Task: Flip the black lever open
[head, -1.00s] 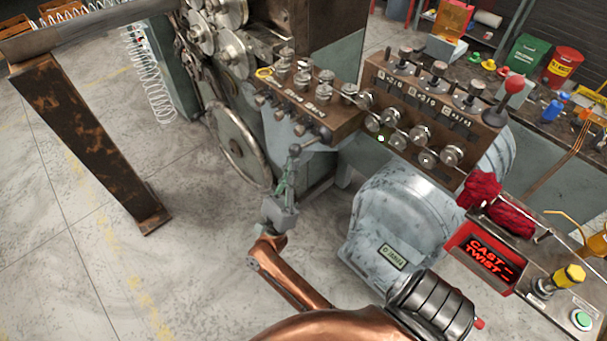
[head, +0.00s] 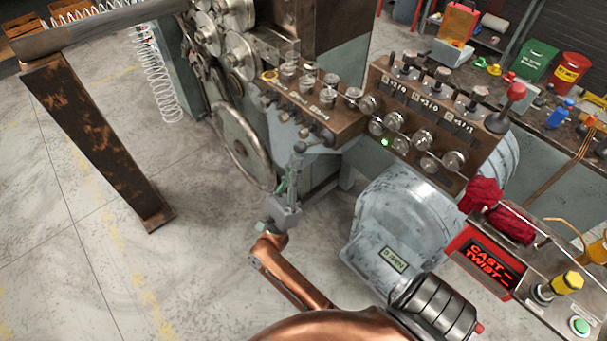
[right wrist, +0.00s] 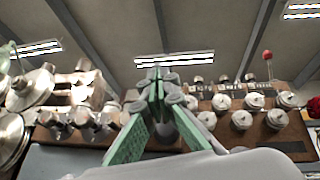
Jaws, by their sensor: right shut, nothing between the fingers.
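My right gripper (head: 298,150) points up, shut and empty, just in front of and below the left brown roller box (head: 312,112). In the right wrist view its green-padded fingers (right wrist: 160,85) stand upright between the two roller groups. I cannot tell which of these is the black lever. My left gripper is out of view.
A red-ball lever (head: 515,92) stands at the panel's right end. A grey motor housing (head: 405,225) is below the panel. A control box with a red sign (head: 482,262) is at lower right. A large wheel (head: 240,145) is left of the gripper.

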